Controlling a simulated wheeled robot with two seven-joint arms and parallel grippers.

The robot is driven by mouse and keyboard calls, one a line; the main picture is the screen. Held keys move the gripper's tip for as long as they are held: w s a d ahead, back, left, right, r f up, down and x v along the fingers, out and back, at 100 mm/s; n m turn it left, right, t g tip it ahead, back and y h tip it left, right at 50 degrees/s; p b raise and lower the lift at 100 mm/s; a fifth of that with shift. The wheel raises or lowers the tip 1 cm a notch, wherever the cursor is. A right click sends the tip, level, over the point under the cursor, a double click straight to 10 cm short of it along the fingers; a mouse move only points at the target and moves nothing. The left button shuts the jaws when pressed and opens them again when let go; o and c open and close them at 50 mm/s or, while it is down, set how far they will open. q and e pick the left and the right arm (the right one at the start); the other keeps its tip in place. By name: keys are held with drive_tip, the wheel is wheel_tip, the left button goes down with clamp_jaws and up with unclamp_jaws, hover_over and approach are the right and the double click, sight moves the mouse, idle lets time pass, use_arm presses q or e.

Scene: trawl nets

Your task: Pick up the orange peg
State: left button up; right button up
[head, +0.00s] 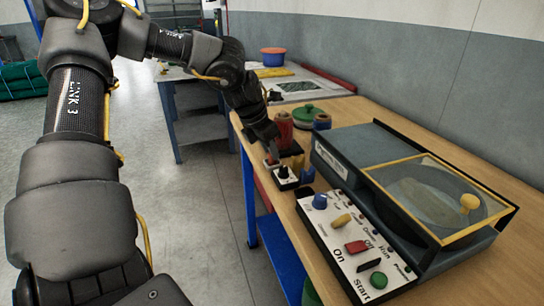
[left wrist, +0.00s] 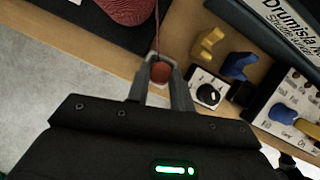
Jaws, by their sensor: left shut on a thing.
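The orange peg (left wrist: 160,72) shows in the left wrist view as a round orange-red end between my left fingertips. My left gripper (left wrist: 160,76) is shut on it, with a finger on each side. A pale rim shows around the peg; I cannot tell whether the peg still touches what is under it. In the head view my left gripper (head: 271,152) is low over the near left edge of the wooden bench (head: 375,122), and the peg is mostly hidden there. My right gripper is in neither view.
Close beside the gripper are a small knob box (head: 284,178), a blue piece (head: 307,175), a yellow piece (left wrist: 207,45) and a red twine spool (head: 283,130). A machine with a control panel (head: 352,240) fills the near bench. Open floor lies left.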

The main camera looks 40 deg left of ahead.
use_arm(q)
drive_tip(key=shift+r, duration=0.5)
wheel_tip(320, 180, up, 2)
drive_tip(key=shift+r, duration=0.2)
drive_tip(key=s+r, duration=0.9)
drive_tip(key=s, duration=0.5)
drive_tip(key=shift+r, duration=0.3)
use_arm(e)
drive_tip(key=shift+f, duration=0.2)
use_arm(q)
drive_tip(key=shift+a, duration=0.1)
drive_tip(key=shift+p, duration=0.3)
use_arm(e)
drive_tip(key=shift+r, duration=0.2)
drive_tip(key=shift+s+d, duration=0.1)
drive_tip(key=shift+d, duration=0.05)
